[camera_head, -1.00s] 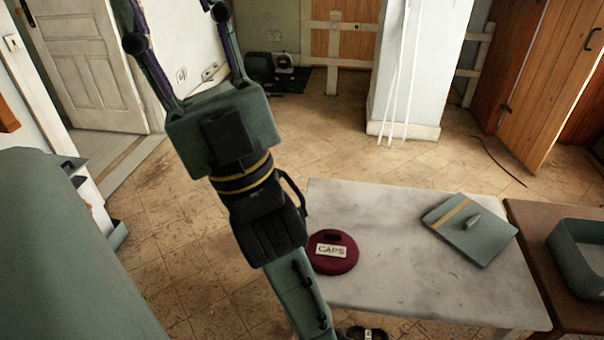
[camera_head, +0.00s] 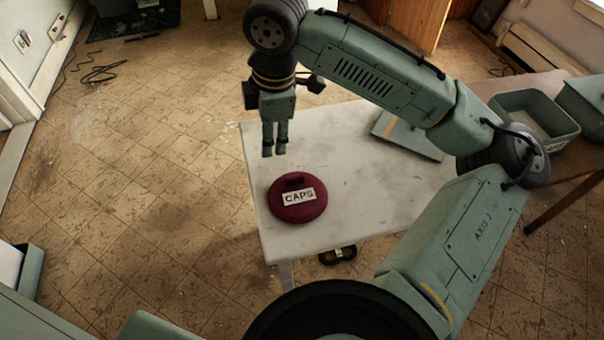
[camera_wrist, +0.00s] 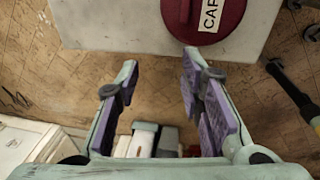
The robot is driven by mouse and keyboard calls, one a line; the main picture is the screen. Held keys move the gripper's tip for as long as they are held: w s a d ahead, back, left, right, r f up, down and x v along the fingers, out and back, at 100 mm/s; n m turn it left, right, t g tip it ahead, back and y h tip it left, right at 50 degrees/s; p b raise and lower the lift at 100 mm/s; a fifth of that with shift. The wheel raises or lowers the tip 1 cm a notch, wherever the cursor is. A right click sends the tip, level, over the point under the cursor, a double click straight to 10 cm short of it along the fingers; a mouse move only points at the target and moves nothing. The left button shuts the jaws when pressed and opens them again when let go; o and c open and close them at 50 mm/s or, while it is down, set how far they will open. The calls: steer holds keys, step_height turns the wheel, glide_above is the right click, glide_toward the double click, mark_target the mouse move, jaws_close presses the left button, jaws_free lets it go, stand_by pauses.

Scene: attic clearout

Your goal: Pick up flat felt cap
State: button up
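The flat felt cap (camera_head: 298,209) is dark red and round, with a white label reading CAPS and a small dark piece on top. It lies flat on the pale table near its left end. In the wrist view the cap (camera_wrist: 232,30) is at the top edge, partly cut off, beyond the right finger. My gripper (camera_head: 273,152) points down above the table's left side, behind the cap and apart from it. In the wrist view my gripper (camera_wrist: 158,62) has its purple-padded fingers spread with nothing between them.
The pale table (camera_head: 375,195) is bare around the cap. A grey-green flat case (camera_head: 408,137) lies at its far right, partly behind my arm. A green bin (camera_head: 535,115) stands on the brown table beyond. A dark object (camera_head: 338,255) lies below the front edge.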

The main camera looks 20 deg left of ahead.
steer(key=h, duration=0.2)
glide_above(298, 176)
steer(key=f, duration=0.1)
steer(key=shift+g, duration=0.3)
step_height(298, 176, down, 5)
steer(key=shift+s+r, duration=0.1)
steer(key=shift+s, duration=0.05)
steer(key=shift+w+f, duration=0.15)
steer(key=shift+f, duration=1.25)
steer(key=shift+w+f, duration=0.1)
steer(key=shift+f, duration=1.3)
jaws_close()
